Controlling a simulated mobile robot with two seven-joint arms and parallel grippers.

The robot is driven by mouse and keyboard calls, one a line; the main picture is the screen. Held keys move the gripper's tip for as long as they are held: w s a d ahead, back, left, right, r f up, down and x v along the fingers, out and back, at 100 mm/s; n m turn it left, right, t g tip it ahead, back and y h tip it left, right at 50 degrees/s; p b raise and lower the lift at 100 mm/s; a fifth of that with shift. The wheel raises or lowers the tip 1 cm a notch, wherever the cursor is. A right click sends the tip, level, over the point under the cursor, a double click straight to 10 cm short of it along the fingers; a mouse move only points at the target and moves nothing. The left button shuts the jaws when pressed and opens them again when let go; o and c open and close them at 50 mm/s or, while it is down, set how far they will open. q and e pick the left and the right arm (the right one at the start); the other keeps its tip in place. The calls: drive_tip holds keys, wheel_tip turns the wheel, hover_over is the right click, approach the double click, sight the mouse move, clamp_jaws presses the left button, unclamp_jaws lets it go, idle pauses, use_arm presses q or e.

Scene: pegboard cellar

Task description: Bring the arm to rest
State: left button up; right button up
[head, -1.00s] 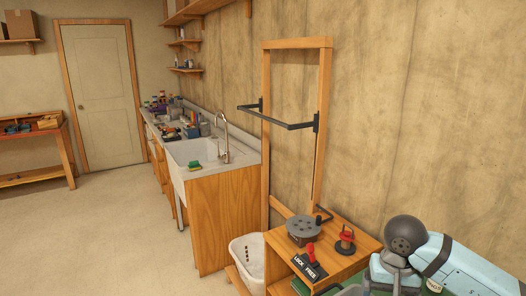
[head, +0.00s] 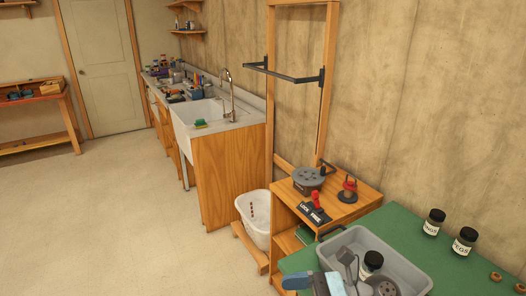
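Neither gripper can be made out in the head view. A light blue piece with dark and grey parts (head: 326,284) shows at the bottom edge, by the near left corner of a grey tray (head: 408,268). I cannot tell whether it is part of my arm or a tool. The tray holds a dark jar (head: 371,264), a round dark disc and a grey flat-ended item (head: 348,259). Whatever lies below the frame edge is hidden.
The tray stands on a green worktop (head: 400,222) with two labelled jars (head: 434,222) (head: 465,241). A wooden stand (head: 345,207) carries a round grey device (head: 308,180) and a red-handled lever (head: 315,205). Floor at left is clear.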

drive_tip(key=w+d+f+m+t+h+b, duration=0.15)
drive_tip(key=f+m+t, duration=0.35)
drive_tip(key=m, duration=0.6)
drive_tip(key=d+f+m+t+h+b, duration=0.1)
drive_tip(key=d+f+m+t+h, duration=0.2)
drive_tip(key=m+t, duration=0.65)
drive_tip(key=w+d+f+m+t+h+b, duration=0.1)
drive_tip(key=d+f+m+t+h, duration=0.25)
drive_tip(key=m, duration=1.05)
drive_tip(key=s+d+f+m+g+h+b, duration=0.1)
drive_tip(key=s+d+f+m+g+h, duration=0.15)
drive_tip(key=s+f+m, duration=0.6)
drive_tip(key=s+d+f+m+g+h+b, duration=0.15)
drive_tip(key=s+f+m+g+h, duration=0.3)
drive_tip(key=f+m, duration=0.6)
wheel_tip(320, 180, up, 12)
drive_tip(key=d+n+t+p, duration=0.1)
drive_tip(key=n+p, duration=0.1)
drive_tip(key=p, duration=1.2)
drive_tip(key=shift+s+d+f+p, duration=0.15)
drive_tip(key=shift+d+f+p, duration=0.1)
drive_tip(key=shift+d+p, duration=0.1)
